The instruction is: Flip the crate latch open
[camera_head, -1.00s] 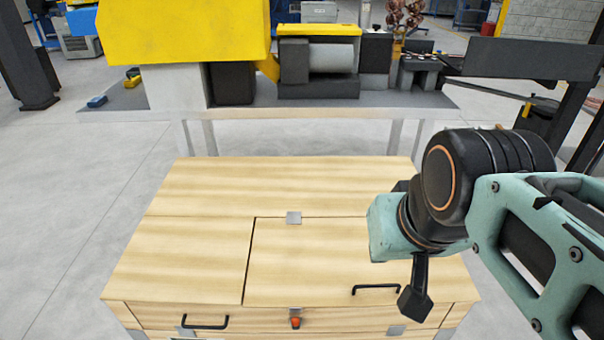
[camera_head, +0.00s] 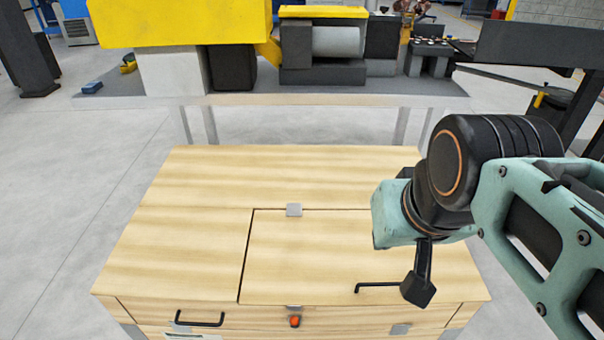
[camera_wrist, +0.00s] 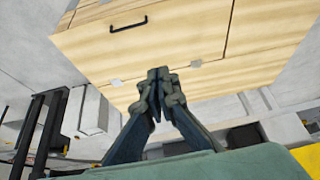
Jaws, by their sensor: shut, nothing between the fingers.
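The wooden crate (camera_head: 210,175) stands in front of me with its hinged lid panel (camera_head: 320,250) down. The latch (camera_head: 294,321), a small orange-red piece under a metal plate, sits at the middle of the crate's front edge. I cannot make out its exact position. My gripper (camera_head: 418,291) is shut and empty, to the right of the latch and apart from it. In the head view it overlaps the right end of the lid's black handle (camera_head: 378,286). In the wrist view my gripper (camera_wrist: 160,73) shows its fingertips together against the crate's wood (camera_wrist: 210,30).
A second black handle (camera_head: 200,319) is on the crate's front left. Behind the crate stands a workbench (camera_head: 300,101) with machinery. Clear floor (camera_head: 70,190) lies to the left.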

